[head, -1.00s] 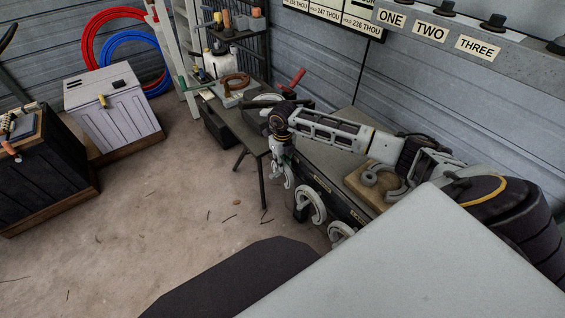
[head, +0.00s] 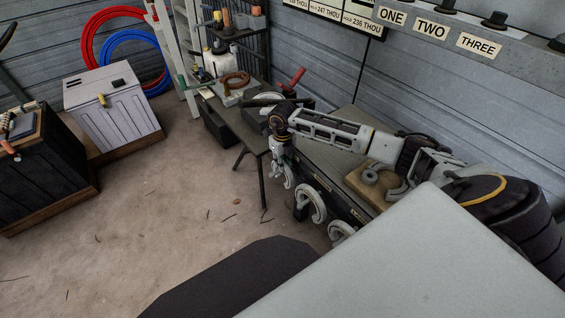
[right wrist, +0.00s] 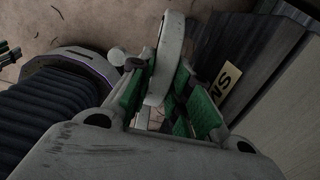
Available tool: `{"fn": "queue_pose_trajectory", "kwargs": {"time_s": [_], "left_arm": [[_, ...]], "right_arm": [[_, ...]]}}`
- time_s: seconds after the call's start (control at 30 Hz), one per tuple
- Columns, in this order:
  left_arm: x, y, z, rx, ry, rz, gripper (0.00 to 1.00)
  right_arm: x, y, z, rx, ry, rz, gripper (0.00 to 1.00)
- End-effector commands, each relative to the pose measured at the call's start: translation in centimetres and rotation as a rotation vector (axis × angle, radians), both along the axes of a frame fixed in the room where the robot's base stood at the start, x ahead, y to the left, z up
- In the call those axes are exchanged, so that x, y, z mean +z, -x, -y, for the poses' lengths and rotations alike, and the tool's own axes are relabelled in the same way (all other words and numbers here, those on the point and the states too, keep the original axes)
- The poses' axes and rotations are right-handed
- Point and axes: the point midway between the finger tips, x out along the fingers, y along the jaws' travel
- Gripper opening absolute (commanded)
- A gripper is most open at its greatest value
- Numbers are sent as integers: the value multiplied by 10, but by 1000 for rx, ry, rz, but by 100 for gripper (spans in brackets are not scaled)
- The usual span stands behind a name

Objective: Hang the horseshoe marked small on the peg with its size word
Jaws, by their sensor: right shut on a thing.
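My right gripper (head: 280,165) hangs from its arm at the front edge of the dark bench. In the right wrist view its green-padded fingers (right wrist: 165,85) are shut on a light grey horseshoe (right wrist: 172,45), which stands on edge between them. No marking on this horseshoe can be read. A cream label (right wrist: 227,80) on the bench front lies to the right of the horseshoe, its word partly hidden. Another horseshoe (head: 315,203) hangs on the bench front to the right of the gripper, with a further one (head: 341,231) beyond it. My left gripper is out of view.
A red-handled tool (head: 297,76) and other gear stand farther back. The concrete floor (head: 190,215) to the left is clear apart from small scraps.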

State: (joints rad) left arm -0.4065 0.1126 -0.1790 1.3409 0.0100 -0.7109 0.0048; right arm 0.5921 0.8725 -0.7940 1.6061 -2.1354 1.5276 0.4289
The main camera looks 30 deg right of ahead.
Motion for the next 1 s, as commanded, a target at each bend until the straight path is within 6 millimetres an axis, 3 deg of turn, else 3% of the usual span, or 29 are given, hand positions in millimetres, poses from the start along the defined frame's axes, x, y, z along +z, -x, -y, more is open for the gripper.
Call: {"fn": "queue_pose_trajectory", "kwargs": {"time_s": [0.17, 0.2, 0.4, 1.0], "left_arm": [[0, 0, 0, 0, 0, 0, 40], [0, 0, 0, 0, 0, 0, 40], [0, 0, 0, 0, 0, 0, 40], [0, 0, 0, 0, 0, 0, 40]], "right_arm": [[0, 0, 0, 0, 0, 1, 0], [0, 0, 0, 0, 0, 1, 21], [0, 0, 0, 0, 0, 1, 44], [4, 0, 0, 0, 0, 1, 44]]}}
